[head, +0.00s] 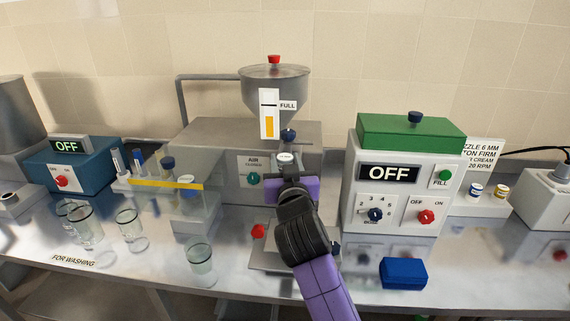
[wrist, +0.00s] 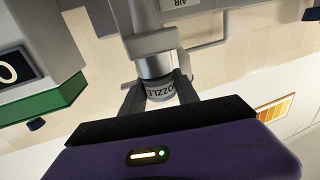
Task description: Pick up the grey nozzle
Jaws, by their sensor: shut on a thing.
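The grey nozzle (wrist: 160,92) shows in the wrist view, a short cylinder with "NOZZLE" lettering, partly cut off by my gripper. My gripper (wrist: 158,84) is shut on it, one finger on each side. The nozzle lines up with a grey spout part (wrist: 152,45) of the filling machine; I cannot tell whether they are joined. In the head view my gripper (head: 288,176) is in front of the machine, under its hopper (head: 274,88), and the nozzle is mostly hidden there.
A control box (head: 395,190) with a green top and an "OFF" display stands close on the right. A blue block (head: 403,273) lies in front of it. Several glasses (head: 131,229) stand at left, and a rack (head: 160,183) of tools is behind them.

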